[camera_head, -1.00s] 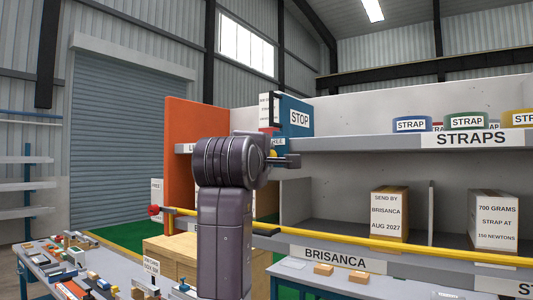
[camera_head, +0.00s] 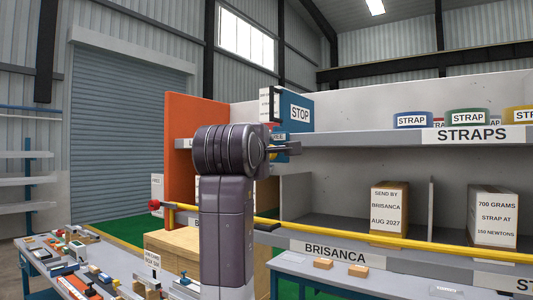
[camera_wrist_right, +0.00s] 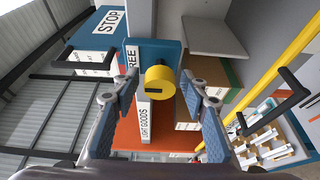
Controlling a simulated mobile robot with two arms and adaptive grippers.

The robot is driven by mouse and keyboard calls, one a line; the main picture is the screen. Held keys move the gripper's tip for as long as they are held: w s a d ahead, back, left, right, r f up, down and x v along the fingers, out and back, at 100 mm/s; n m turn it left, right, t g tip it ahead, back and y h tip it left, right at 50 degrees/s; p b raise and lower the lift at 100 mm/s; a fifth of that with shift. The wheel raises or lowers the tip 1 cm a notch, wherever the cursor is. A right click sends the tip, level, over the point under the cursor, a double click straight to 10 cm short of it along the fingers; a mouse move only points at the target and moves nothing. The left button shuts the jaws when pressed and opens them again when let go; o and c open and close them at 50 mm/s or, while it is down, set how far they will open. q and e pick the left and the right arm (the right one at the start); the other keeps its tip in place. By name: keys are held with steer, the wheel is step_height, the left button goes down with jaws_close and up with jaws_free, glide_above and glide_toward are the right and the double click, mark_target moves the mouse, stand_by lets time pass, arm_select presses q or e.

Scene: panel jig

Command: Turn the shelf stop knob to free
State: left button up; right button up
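The yellow shelf stop knob (camera_wrist_right: 160,81) shows in the right wrist view, with a dark mark on its face. It sits on a blue plate (camera_wrist_right: 141,53) with a partly hidden FREE label (camera_wrist_right: 132,60). A blue STOP panel (camera_wrist_right: 98,28) is up and left of it, and shows in the head view (camera_head: 299,100). My right gripper (camera_wrist_right: 153,90) is open, its fingers on either side of the knob with visible gaps. My left gripper is not in view.
A yellow rail (camera_head: 400,243) runs along the shelf front. Boxes (camera_head: 389,210) stand on the lower shelf and strap rolls (camera_head: 467,117) on the upper one. An orange panel (camera_head: 190,120) stands left of my arm. A cluttered table (camera_head: 60,285) is at lower left.

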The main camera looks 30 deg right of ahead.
steer(key=v, duration=1.2)
steer(key=shift+r, duration=0.1)
